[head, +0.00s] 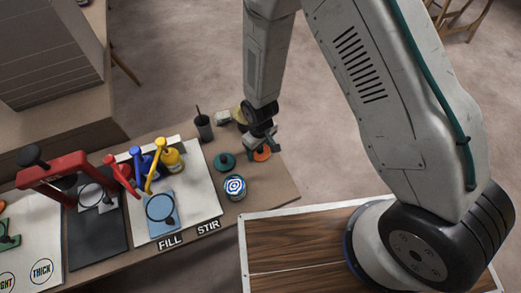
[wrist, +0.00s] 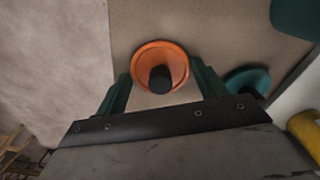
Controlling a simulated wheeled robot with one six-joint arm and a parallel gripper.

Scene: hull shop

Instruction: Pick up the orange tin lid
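The orange tin lid (wrist: 174,55) is a round, shallow disc with a dark knob (wrist: 160,79) in its middle. It lies on the brown bench top in the wrist view. In the head view the orange lid (head: 262,155) shows partly, with my gripper (head: 259,150) over it. In the wrist view my gripper (wrist: 161,72) is open, its two green fingers apart on the left and right of the lid. The knob lies between the fingers, and no contact with it shows. The height of the fingertips above the bench is hard to tell.
A teal lid (head: 225,161) and a blue-and-white tin (head: 235,187) stand close by on the bench. The bench's edge (head: 290,179) is just right of the lid, with open floor beyond.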

